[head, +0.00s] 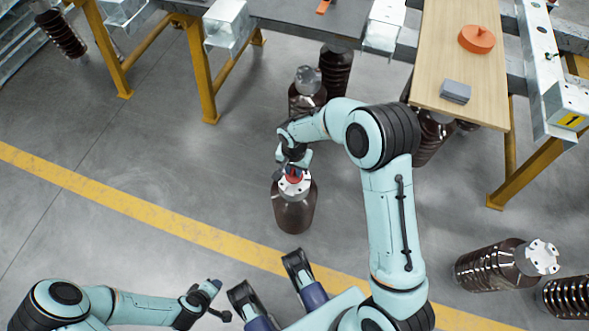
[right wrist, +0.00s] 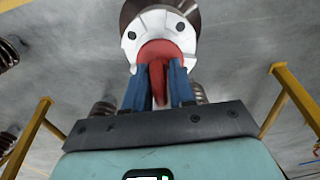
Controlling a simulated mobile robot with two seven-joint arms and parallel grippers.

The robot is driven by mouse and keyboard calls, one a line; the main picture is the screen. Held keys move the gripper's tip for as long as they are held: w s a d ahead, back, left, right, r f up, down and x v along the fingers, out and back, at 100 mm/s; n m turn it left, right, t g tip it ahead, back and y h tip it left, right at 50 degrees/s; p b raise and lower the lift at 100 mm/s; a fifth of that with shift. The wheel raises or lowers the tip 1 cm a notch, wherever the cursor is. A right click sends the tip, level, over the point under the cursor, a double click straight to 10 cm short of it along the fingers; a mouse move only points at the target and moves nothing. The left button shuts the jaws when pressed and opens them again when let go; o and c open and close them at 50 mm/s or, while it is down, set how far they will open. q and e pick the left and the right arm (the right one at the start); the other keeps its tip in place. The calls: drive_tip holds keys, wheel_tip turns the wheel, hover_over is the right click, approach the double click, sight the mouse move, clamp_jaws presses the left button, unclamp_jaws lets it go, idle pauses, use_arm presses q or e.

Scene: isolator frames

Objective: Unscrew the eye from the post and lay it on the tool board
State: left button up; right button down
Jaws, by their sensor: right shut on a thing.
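The red eye (right wrist: 158,52) sits at the white, holed cap (right wrist: 183,24) of the brown post (head: 294,213), which stands upright on the floor in the head view. My right gripper (right wrist: 160,78) is shut on the eye, its blue fingers on either side of the red ring. In the head view my right gripper (head: 293,169) is over the post top and hides part of the eye. The thread is hidden. The wooden tool board (head: 452,60) is at the upper right. My left gripper (head: 218,300) is low left, open and empty, away from the post.
An orange disc-shaped piece (head: 477,39) and a grey block (head: 455,91) lie on the tool board, with bare wood between and around them. Brown insulators (head: 307,95) stand behind the post. Another lies at the right (head: 490,264). Yellow trestle legs (head: 203,80) bound the floor.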

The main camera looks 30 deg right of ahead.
drive_tip(key=shift+r+p, duration=2)
drive_tip(key=shift+r, duration=1.15)
